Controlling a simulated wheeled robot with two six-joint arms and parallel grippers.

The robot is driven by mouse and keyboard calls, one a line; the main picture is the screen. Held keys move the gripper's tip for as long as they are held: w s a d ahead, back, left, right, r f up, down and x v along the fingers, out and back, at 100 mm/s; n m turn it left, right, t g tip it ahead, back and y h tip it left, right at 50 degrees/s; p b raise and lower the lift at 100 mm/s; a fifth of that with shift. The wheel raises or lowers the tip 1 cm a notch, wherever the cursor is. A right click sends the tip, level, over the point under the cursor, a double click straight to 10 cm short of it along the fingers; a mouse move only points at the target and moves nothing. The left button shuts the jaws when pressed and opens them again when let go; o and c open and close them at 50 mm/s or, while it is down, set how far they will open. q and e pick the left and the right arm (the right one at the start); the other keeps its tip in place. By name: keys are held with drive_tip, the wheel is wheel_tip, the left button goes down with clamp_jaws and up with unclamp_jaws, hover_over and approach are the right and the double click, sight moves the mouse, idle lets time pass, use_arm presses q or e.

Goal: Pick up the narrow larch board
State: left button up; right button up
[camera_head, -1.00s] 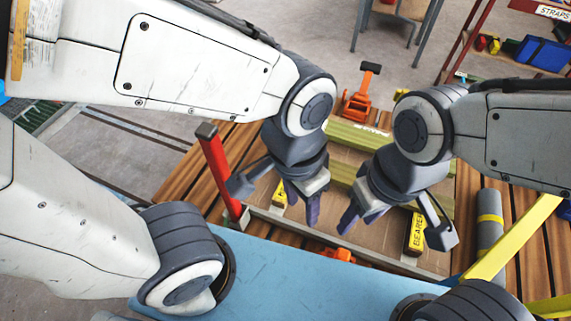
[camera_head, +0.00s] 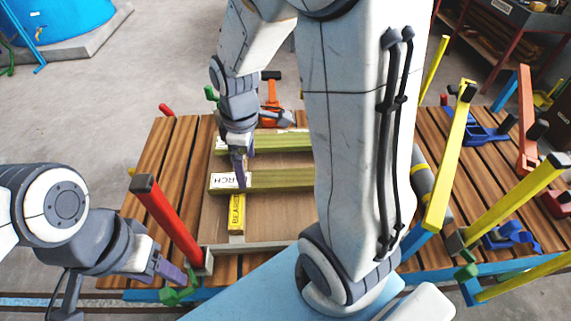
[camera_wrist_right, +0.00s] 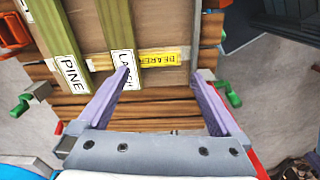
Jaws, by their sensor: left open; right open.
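The larch board (camera_head: 285,178), green-edged with a white label partly reading "RCH", lies across the bearers in the head view. The right wrist view also shows the larch board (camera_wrist_right: 115,25), its label partly covered by my finger. My right gripper (camera_head: 241,178) is open at the board's labelled left end. My left gripper (camera_head: 172,270) is open and empty, low at the left beside the red post.
The pine board (camera_wrist_right: 75,45) lies parallel to the larch board, with a gap between. A yellow bearer (camera_head: 236,213) lies underneath. The red post (camera_head: 165,220) stands at the tray's front left corner. Yellow posts (camera_head: 447,160) stand at right. An orange tool (camera_head: 272,105) is behind the boards.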

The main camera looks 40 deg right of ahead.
drive_tip(key=w+d+f, duration=0.2)
drive_tip(key=d+f, duration=0.3)
drive_tip(key=d, duration=0.6)
drive_tip(key=n, duration=0.2)
approach(301, 176)
wheel_tip(301, 176, down, 3)
drive_tip(key=shift+s+f+b, duration=0.1)
drive_tip(key=shift+f+b, duration=0.1)
drive_tip(key=shift+b, duration=0.35)
wheel_tip(301, 176, down, 6)
drive_tip(key=shift+a+r, duration=0.1)
drive_tip(key=shift+r, duration=0.05)
clamp_jaws()
drive_tip(key=shift+r, duration=0.1)
